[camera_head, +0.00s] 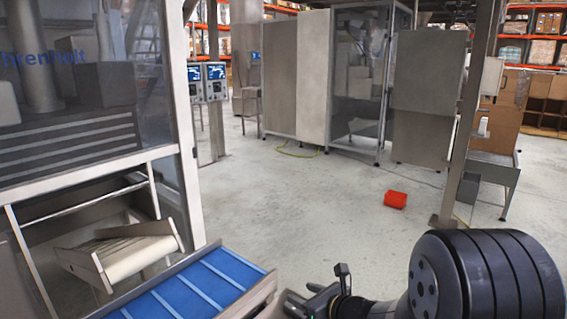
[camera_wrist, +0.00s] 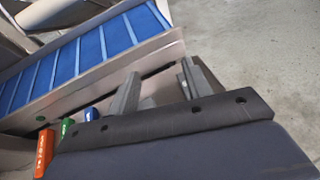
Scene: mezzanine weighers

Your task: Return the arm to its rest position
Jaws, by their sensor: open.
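My arm comes in at the lower right of the head view, with a large dark ribbed joint. My gripper (camera_wrist: 158,92) shows in the wrist view, where its two grey fingers stand apart with nothing between them. In the head view its end is low in the picture, at the right end of the blue conveyor, and its fingers are hard to make out there. In the wrist view the fingers are close to the conveyor's metal side rail; I cannot tell if they touch it.
The blue cleated conveyor (camera_head: 190,290) has metal sides and also shows in the wrist view (camera_wrist: 80,55). A machine frame (camera_head: 185,130) stands at the left. A red bin (camera_head: 395,200) lies on open grey floor (camera_head: 300,210). A post (camera_head: 470,120) and a bench (camera_head: 495,165) stand at the right.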

